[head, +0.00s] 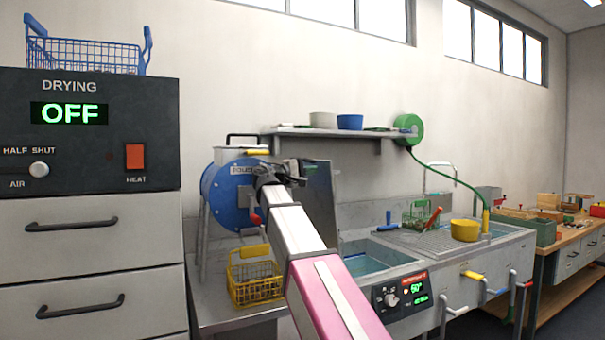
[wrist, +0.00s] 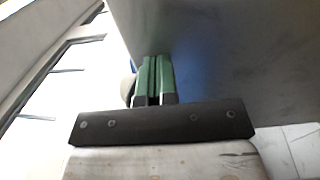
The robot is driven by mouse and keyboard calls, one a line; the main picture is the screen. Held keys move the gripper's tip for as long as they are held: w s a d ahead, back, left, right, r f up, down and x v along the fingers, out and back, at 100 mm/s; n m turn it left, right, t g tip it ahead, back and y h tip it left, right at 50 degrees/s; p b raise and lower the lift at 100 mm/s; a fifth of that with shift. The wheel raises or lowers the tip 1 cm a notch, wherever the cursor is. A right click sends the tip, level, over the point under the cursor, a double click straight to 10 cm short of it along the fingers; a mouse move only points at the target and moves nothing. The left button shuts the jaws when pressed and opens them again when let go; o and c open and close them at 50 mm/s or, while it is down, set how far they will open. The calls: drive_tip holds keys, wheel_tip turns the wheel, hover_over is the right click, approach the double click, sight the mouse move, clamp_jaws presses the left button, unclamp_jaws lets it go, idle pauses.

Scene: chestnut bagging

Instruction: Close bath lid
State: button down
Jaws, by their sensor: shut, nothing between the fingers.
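The bath (head: 372,263) is open in the counter, with bluish water showing and a control panel on its front. Its lid looks to be the grey metal panel (head: 322,205) standing upright at the bath's left edge, in the head view. My gripper (head: 268,178) is in front of the blue drum, at the panel's upper left; whether it touches the panel cannot be told. In the wrist view a large grey panel (wrist: 235,60) fills the right side. The green fingers (wrist: 153,78) are together and empty, close beside that panel.
The blue drum (head: 223,188) stands behind my gripper, left of the panel. A yellow basket (head: 253,284) sits on the counter below. A shelf (head: 340,132) is above. A yellow bowl (head: 465,230) and a green basket (head: 416,216) are right of the bath.

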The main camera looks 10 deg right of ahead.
drive_tip(key=shift+d, duration=0.3)
